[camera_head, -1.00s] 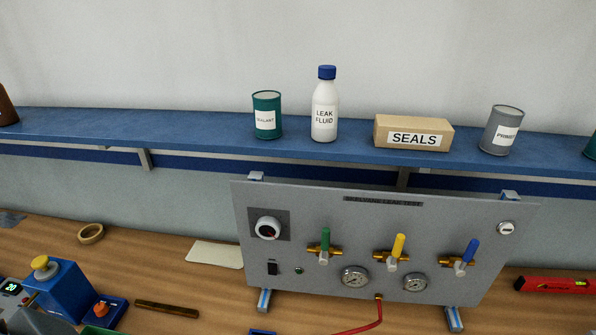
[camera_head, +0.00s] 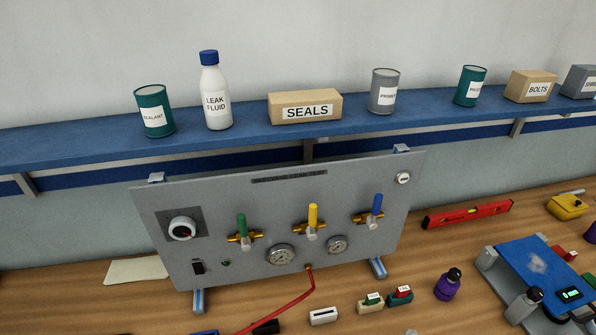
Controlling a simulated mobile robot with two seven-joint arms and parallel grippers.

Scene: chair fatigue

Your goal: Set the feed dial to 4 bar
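A grey upright panel (camera_head: 325,188) stands on the wooden bench below the blue shelf. Two round gauges, the left gauge (camera_head: 281,254) and the right gauge (camera_head: 337,245), sit low on the panel. Three valves carry a green handle (camera_head: 242,225), a yellow handle (camera_head: 313,215) and a blue handle (camera_head: 376,205), all pointing up. Neither of my grippers is in view.
A black switch (camera_head: 198,267) is below the dial. A red hose (camera_head: 295,301) runs from the panel's bottom onto the bench. A red level (camera_head: 468,214), a purple bottle (camera_head: 448,285) and a blue-topped stand (camera_head: 535,262) are to the right. The shelf (camera_head: 80,140) overhangs behind the panel.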

